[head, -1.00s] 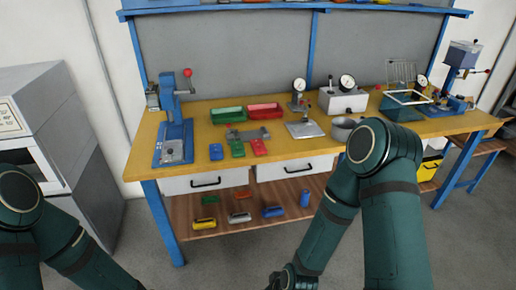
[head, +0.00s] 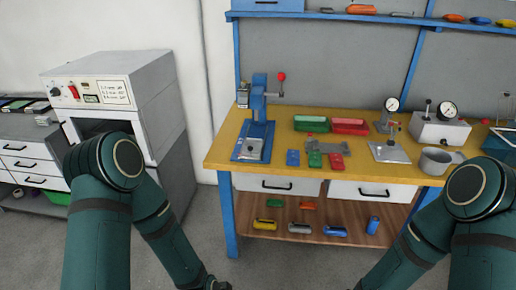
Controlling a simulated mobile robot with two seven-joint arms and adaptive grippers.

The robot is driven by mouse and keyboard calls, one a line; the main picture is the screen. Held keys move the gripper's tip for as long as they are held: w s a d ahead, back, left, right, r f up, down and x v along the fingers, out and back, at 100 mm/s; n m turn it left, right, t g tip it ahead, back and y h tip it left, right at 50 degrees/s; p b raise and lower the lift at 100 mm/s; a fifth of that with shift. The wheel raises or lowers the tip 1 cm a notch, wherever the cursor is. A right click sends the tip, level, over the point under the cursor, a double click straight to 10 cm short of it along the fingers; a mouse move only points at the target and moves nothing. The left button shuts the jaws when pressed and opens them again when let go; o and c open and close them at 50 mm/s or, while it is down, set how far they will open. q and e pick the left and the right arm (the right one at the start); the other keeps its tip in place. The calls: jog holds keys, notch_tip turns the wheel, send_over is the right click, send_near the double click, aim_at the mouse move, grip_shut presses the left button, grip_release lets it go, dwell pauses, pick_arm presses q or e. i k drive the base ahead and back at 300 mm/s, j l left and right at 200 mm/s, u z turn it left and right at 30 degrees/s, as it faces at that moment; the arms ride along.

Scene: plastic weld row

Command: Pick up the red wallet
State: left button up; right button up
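A small flat red piece (head: 337,161), which looks like the red wallet, lies on the yellow bench top (head: 225,150) near its front edge. It is the rightmost of a row with a flat green piece (head: 314,159) and a flat blue piece (head: 292,157). Nothing of mine touches it. My two arms hang down at the left and right of the head view. Their lower ends run to the bottom edge, and neither gripper's fingers can be seen.
A blue press (head: 257,115) stands left of the row. Green (head: 311,124) and red (head: 350,126) bins and a grey fixture (head: 330,146) lie behind it. A grey pot (head: 436,161) stands right. A grey oven cabinet (head: 140,95) is left of the bench. Floor shows before the bench.

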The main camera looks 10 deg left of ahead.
aim_at(336, 161)
jog(key=l+u, duration=0.1)
jog(key=u, duration=0.25)
jog(key=i+l+u, duration=0.1)
jog(key=u, duration=0.25)
jog(key=l+u, duration=0.8)
jog(key=l, duration=0.4)
jog(key=l+u, duration=0.15)
jog(key=l, duration=0.8)
jog(key=k, duration=0.05)
